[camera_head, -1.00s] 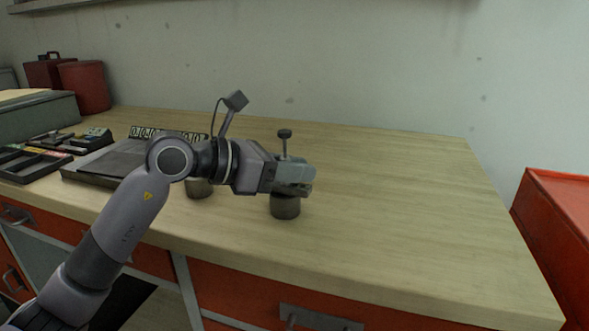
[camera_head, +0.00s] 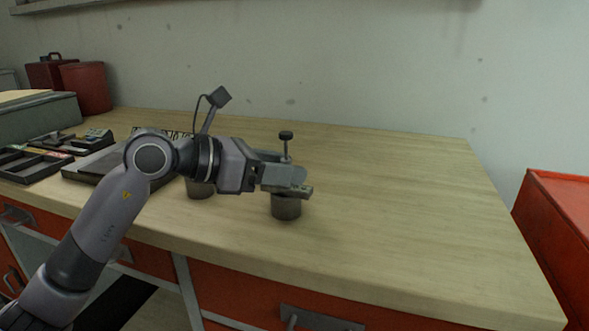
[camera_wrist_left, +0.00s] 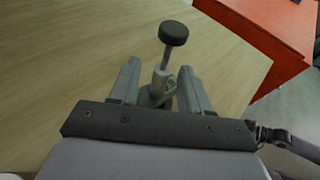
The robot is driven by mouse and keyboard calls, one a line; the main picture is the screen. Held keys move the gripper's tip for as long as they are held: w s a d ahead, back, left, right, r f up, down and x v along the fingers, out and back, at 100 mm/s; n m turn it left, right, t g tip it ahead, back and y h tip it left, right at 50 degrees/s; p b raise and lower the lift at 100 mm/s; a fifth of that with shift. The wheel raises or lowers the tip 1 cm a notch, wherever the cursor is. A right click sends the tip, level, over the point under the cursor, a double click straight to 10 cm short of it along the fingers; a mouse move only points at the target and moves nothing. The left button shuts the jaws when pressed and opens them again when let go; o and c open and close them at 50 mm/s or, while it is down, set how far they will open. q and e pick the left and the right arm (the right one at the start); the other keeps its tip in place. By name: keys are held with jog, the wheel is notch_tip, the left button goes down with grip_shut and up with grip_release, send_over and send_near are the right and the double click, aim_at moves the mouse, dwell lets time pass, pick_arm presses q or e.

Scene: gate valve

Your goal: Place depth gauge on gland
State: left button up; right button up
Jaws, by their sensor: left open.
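The depth gauge (camera_head: 286,135) has a dark round knob on a thin upright rod. It stands over a short grey-brown metal cylinder, seemingly the gland (camera_head: 286,208), near the front of the bench. Its lower body is partly hidden behind my left gripper (camera_head: 297,180). In the left wrist view the gauge (camera_wrist_left: 174,34) rises between the two fingers of my left gripper (camera_wrist_left: 160,68). The fingers are apart, with gaps beside the gauge's stem. The exact contact between gauge and cylinder is hidden. My right gripper is not in view.
A second metal cylinder (camera_head: 200,190) stands left, under my left wrist. A dark flat plate (camera_head: 90,168) and a parts tray (camera_head: 30,166) lie further left. The wooden bench (camera_head: 410,220) is clear to the right. A red cabinet (camera_head: 560,235) stands beyond its right end.

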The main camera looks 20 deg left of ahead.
pick_arm(q)
jog(key=v, duration=0.9)
jog(key=shift+s+a+b, duration=0.15)
jog(key=shift+b, duration=0.3)
